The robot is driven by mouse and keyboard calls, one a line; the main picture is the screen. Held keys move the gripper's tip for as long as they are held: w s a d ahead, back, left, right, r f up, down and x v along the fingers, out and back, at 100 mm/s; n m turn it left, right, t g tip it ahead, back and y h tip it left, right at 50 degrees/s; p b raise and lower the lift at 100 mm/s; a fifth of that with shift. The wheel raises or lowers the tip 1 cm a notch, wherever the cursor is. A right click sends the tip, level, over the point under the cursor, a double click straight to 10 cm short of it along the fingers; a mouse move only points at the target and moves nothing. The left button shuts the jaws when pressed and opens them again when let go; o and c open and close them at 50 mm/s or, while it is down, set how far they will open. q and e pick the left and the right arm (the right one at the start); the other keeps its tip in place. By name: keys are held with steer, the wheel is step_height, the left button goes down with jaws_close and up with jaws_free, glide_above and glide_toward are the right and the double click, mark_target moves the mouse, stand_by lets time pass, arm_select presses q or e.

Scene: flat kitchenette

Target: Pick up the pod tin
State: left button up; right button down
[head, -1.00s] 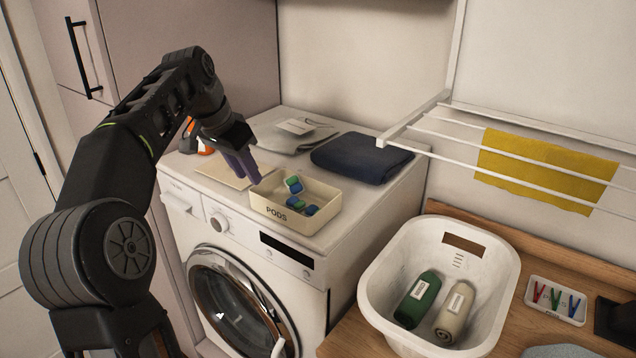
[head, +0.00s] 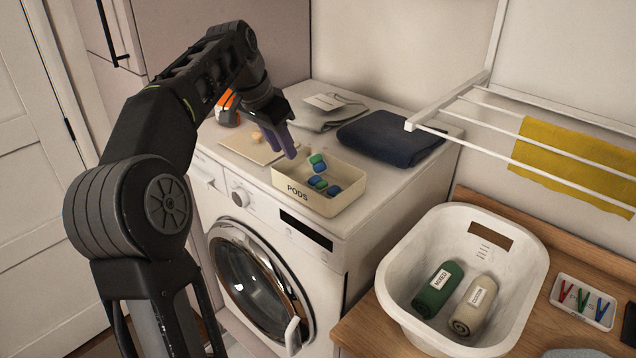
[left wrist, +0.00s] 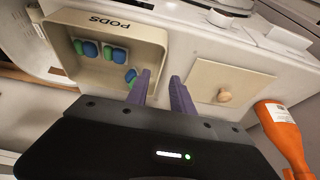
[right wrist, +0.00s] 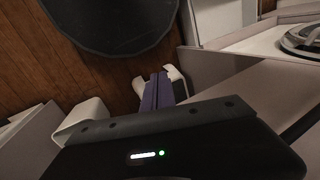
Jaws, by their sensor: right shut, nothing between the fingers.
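The pod tin (head: 345,202) is a cream open box marked PODS on top of the washing machine, with several green and blue pods (head: 319,183) inside. It also shows in the left wrist view (left wrist: 110,24). My left gripper (head: 284,154) is above the tin's left side near its far corner. In the left wrist view its purple fingers (left wrist: 160,88) are apart, with the tin's side wall lying in line with the gap. I cannot tell whether they touch it. My right gripper (right wrist: 157,90) is shut and empty, away from the tin; the head view does not show it.
A flat beige lid with a round knob (left wrist: 224,95) lies beside the tin. An orange bottle (head: 228,105) stands behind it; folded grey (head: 325,115) and navy (head: 390,138) cloths lie behind the tin. A white basket (head: 520,270) with rolled cloths and a drying rack (head: 465,140) are to the right.

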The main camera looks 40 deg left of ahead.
mark_target(290, 172)
arm_select(q)
steer(key=p+x, duration=0.1)
steer(key=x, duration=0.4)
steer(key=shift+f+p, duration=0.1)
steer(key=shift+p, duration=0.2)
stand_by(0.7)
jaws_close()
steer(key=shift+d, duration=0.1)
stand_by(1.2)
